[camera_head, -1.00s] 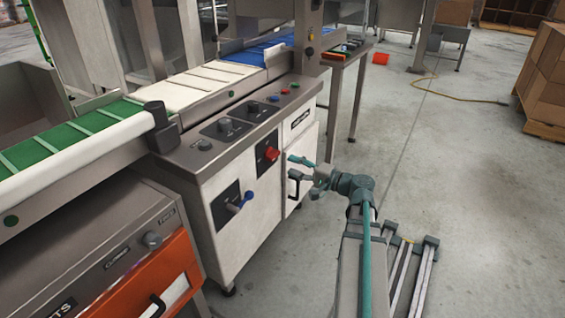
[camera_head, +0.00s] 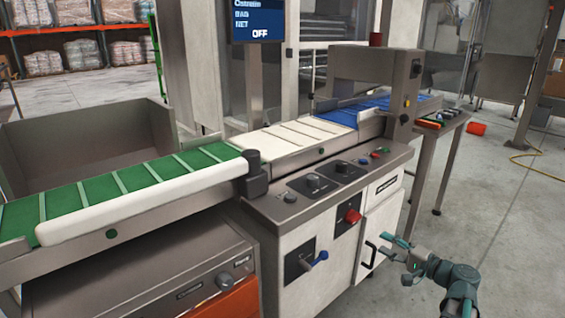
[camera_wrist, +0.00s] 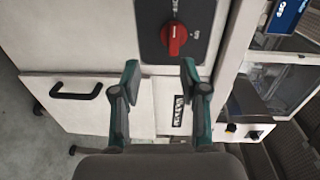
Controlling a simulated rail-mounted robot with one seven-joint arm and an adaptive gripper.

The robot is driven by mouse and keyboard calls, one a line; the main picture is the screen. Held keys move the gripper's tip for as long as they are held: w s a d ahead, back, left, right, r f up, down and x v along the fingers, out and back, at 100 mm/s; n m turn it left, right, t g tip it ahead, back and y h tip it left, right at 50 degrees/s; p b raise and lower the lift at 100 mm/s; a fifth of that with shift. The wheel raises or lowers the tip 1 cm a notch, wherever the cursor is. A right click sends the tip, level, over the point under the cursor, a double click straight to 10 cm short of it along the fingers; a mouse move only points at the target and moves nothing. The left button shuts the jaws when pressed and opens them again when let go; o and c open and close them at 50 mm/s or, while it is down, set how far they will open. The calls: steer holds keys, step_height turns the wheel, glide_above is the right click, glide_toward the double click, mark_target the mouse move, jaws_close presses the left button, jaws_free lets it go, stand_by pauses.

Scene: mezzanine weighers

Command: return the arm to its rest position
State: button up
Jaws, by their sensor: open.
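My gripper (camera_head: 399,262) is at the lower right in the head view, in front of the white cabinet (camera_head: 308,258) of the weigher. In the wrist view my gripper (camera_wrist: 159,78) is open, with two teal and dark fingers apart and nothing between them. Beyond the fingertips is the cabinet front with a red rotary switch (camera_wrist: 174,38) on a dark plate. A black door handle (camera_wrist: 76,90) is at the left in the wrist view, clear of the fingers. In the head view my gripper appears close to this handle (camera_head: 371,254); the exact gap is hard to judge.
A side table (camera_head: 446,123) and a red bin (camera_head: 477,129) stand behind. Bare floor (camera_head: 500,215) lies open at right.

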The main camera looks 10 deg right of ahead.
steer(key=s+a+f+n+g+h+p, duration=0.1)
steer(key=s+a+f+g+p, duration=0.15)
steer(key=f, duration=0.45)
steer(key=s+a+f+g+h+p, duration=0.1)
steer(key=a+f+g+p, duration=0.1)
steer(key=f+g+p, duration=0.3)
steer(key=s+a+f+n+g+h+p, duration=0.2)
steer(key=s+a+f+n+g+p, duration=0.1)
steer(key=s+a+f+g+p, duration=0.45)
steer(key=s+a+r+n+g+h+p, duration=0.1)
steer(key=s+a+p, duration=0.3)
steer(key=s+p, duration=0.4)
steer(key=s+a+r+n+g+h+p, duration=0.2)
steer(key=s+a+r+n+g+p, duration=0.1)
steer(key=s+p, duration=0.5)
steer(key=s+a+r+n+g+h+p, duration=0.1)
steer(key=s+a+r+n+g+p, duration=0.1)
steer(key=s+a+p, duration=0.4)
steer(key=s+r+n+p, duration=0.1)
steer(key=s+r+p, duration=0.1)
steer(key=s, duration=0.3)
steer(key=shift+s+a+g+h+p, duration=0.3)
steer(key=shift+s+a+h+p, duration=0.05)
steer(key=shift+h+p, duration=0.1)
